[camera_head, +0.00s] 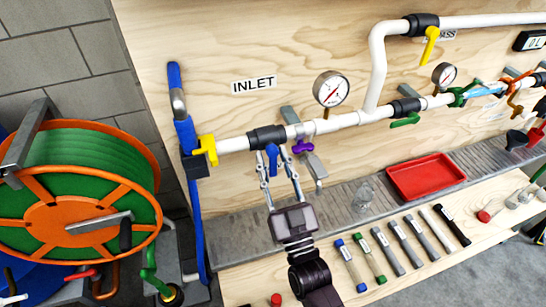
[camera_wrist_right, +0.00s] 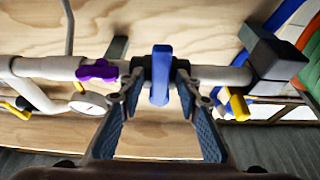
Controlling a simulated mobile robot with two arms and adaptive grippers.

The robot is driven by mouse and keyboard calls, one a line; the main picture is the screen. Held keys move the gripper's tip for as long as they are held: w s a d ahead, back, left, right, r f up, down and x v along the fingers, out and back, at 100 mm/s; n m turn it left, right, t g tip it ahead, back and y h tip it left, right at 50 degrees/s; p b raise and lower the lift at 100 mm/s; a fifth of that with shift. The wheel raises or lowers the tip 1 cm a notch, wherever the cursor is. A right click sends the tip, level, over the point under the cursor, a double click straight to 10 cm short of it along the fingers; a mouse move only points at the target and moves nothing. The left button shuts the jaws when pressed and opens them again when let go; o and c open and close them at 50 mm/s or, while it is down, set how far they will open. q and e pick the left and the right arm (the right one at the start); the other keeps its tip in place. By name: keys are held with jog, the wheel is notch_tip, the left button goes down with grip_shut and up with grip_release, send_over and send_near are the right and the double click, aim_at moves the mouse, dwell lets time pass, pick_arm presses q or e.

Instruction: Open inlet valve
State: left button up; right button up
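The inlet valve has a black body (camera_head: 266,137) on the white pipe, below the INLET label (camera_head: 254,84). Its blue handle (camera_head: 272,158) hangs down, across the pipe's direction. In the right wrist view the blue handle (camera_wrist_right: 160,72) sits between the fingers of my right gripper (camera_wrist_right: 157,97), with gaps on both sides. In the head view my right gripper (camera_head: 277,175) reaches up from below, its open fingers on either side of the handle. The handle partly hides the valve body in the wrist view. My left gripper is not in view.
A purple handle (camera_head: 302,147) is close to the right of the valve, and a yellow handle (camera_head: 207,149) is to its left. A gauge (camera_head: 331,89) stands above the pipe. A red tray (camera_head: 426,176), a clear container (camera_head: 363,196) and several filter tubes (camera_head: 412,241) lie below.

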grip_shut()
dwell(0.3)
